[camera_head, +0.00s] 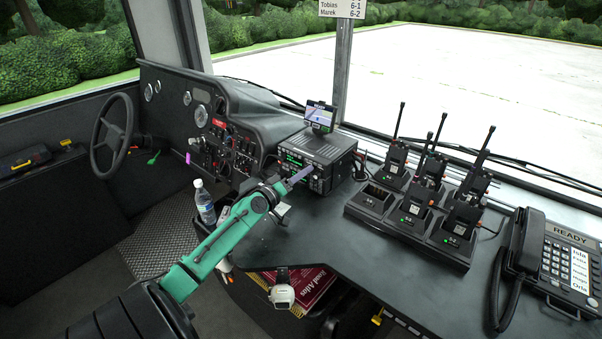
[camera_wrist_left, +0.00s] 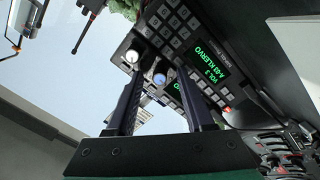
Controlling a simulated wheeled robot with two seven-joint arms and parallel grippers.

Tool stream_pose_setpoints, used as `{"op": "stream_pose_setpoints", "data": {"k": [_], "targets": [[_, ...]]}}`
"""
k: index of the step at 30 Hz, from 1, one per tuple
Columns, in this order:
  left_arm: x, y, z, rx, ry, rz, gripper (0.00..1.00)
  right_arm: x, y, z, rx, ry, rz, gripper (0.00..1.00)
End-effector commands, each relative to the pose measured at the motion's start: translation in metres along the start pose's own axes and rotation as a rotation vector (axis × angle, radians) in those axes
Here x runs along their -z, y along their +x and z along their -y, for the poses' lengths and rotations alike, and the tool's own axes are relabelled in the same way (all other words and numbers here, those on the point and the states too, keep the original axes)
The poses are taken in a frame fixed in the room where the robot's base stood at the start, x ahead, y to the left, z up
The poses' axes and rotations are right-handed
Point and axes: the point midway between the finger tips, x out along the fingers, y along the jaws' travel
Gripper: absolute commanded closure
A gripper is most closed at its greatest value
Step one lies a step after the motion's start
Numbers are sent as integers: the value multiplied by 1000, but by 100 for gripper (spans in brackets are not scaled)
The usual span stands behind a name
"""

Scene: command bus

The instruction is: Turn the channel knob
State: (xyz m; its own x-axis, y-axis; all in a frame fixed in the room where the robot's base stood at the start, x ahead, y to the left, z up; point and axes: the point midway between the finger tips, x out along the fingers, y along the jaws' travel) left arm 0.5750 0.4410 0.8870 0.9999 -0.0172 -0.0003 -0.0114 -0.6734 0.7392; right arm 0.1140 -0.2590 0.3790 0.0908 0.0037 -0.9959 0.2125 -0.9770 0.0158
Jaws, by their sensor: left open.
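The radio (camera_head: 322,146) is a dark box with a green-lit display, standing on the desk. Two round knobs show there: a dark, pale-faced knob (camera_wrist_left: 132,56) and a bluish-faced knob (camera_wrist_left: 159,78). I cannot read which is the channel knob. My left gripper (camera_head: 305,174) is in front of the radio's right part. In its wrist view the gripper (camera_wrist_left: 160,76) is open, its fingers on either side of the bluish knob in the picture; contact is unclear. My right gripper is not in view.
A small screen (camera_head: 321,116) stands on the radio. A charger tray (camera_head: 408,232) with several handheld radios is to the right, then a desk phone (camera_head: 520,245). A water bottle (camera_head: 204,203) stands left of my arm.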

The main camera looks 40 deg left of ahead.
Motion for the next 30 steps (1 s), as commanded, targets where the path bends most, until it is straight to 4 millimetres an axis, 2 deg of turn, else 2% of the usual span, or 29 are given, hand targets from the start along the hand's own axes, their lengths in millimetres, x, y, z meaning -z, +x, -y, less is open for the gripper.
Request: {"op": "stream_pose_setpoints", "data": {"k": [5,8,9,10,14,22,29,30], "targets": [[0,0,0,0,0,1,47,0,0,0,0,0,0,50],[0,0,0,0,-1,1,81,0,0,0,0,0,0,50],[0,0,0,0,-1,0,97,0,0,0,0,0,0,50],[0,0,0,0,-1,0,100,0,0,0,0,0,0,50],[0,0,0,0,-4,0,100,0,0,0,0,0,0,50],[-1,0,1,-4,-150,-4,100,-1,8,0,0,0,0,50],[-1,0,1,-3,-151,-3,100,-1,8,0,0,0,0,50],[-1,0,1,-3,-151,-3,62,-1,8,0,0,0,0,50]]}}
